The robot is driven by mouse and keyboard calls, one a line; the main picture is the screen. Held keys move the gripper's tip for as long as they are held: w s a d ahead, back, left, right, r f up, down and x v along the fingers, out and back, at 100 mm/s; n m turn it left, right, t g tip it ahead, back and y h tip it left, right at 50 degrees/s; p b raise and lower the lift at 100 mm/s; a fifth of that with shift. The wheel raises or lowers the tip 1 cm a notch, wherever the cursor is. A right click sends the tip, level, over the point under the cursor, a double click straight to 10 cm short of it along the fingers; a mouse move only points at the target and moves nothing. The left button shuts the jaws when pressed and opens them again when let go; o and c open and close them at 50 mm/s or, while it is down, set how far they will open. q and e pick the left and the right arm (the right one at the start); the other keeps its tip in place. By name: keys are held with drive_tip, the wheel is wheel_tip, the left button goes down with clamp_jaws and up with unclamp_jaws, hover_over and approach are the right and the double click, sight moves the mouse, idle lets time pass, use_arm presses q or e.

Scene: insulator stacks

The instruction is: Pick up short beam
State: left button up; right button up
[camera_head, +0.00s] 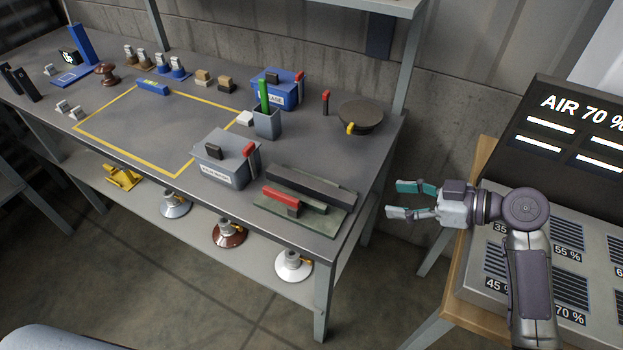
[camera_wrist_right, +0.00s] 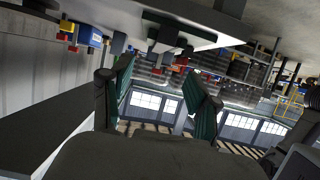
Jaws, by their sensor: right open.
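On a green mat (camera_head: 328,229) at the near right end of the grey workbench lie a long dark beam (camera_head: 312,186) and a shorter grey-green beam (camera_head: 318,206) in front of it. A red bar (camera_head: 280,194) with a dark block lies over the near side, partly hiding the shorter beam's left end. My right gripper (camera_head: 390,200) is open and empty, off the bench's right end and apart from the beams. In the right wrist view its two green-padded fingers (camera_wrist_right: 163,100) stand apart with nothing between them. My left gripper is not in view.
A grey-blue bin (camera_head: 225,176) stands left of the mat, and a round dark disc (camera_head: 360,117) lies behind it. A console (camera_head: 545,222) on a wooden stand is at the right, under my right arm. Open floor separates bench and console.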

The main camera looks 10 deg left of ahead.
approach(341, 195)
drive_tip(key=w+a, duration=0.1)
drive_tip(key=a, duration=0.2)
drive_tip(key=p+x, duration=0.1)
drive_tip(key=x, duration=0.1)
drive_tip(key=f+p+x, duration=0.1)
drive_tip(key=x, duration=0.2)
drive_tip(key=shift+a+f, duration=0.15)
drive_tip(key=shift+f, duration=0.05)
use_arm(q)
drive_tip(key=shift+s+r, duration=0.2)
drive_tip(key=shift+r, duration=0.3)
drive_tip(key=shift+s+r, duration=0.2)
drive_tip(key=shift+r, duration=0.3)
use_arm(e)
clamp_jaws()
